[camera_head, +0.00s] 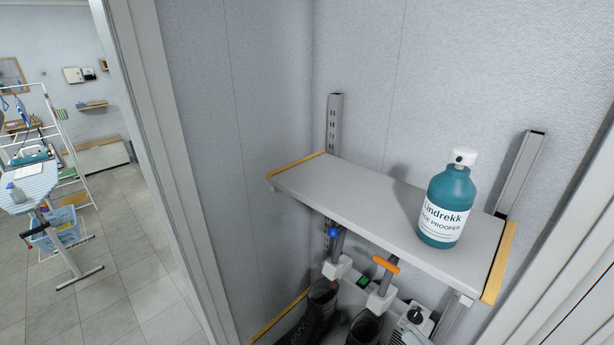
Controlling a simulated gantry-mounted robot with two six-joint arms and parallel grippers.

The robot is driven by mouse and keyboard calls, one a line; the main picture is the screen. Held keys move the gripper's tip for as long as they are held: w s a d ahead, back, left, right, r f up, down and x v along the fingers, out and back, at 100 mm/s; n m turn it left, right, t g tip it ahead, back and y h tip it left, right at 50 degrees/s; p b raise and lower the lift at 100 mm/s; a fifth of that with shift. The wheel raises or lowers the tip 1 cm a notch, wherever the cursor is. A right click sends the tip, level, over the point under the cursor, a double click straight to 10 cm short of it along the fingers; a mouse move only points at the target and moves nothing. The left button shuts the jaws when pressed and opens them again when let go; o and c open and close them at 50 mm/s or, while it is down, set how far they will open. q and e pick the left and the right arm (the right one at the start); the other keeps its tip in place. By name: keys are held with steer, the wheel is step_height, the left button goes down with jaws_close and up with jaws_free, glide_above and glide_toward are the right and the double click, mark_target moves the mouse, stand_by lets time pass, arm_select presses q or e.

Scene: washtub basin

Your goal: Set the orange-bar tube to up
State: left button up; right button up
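The orange-bar tube (387,280) is a grey tube below the shelf's front edge, with a short orange bar (386,264) across it near its visible upper end. It rises, slightly tilted, from a white block (380,300). To its left, a similar grey tube (338,247) carries a blue ball (334,233) and rises from another white block. Dark boots (320,305) stand in front and below. The shelf edge may hide the tube tops. I see neither my left nor my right gripper in this view.
A grey shelf (350,190) with wooden ends overhangs the tubes. A teal bottle (448,195) with a white cap stands on its right part. A green switch (363,280) sits between the tubes, and a dark knob (415,315) lies right.

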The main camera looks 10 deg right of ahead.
steer(key=w+a+r+n+y+p, duration=0.15)
steer(key=a+r+n, duration=0.3)
steer(key=r, duration=0.75)
steer(key=a+r+n+y+p, duration=0.1)
steer(key=a+r+n+p, duration=0.3)
steer(key=r, duration=0.8)
steer(key=s+d+r+t+h, duration=0.2)
steer(key=s+r+t+h, duration=0.2)
steer(key=r+t, duration=0.55)
steer(key=s+d+r+m+h, duration=0.1)
steer(key=d+r+m+h, duration=0.3)
steer(key=h, duration=0.5)
steer(key=shift+s+d+m+b, duration=0.25)
steer(key=shift+d+m+b, duration=0.2)
steer(key=shift+d+m, duration=0.6)
steer(key=shift+t, duration=0.25)
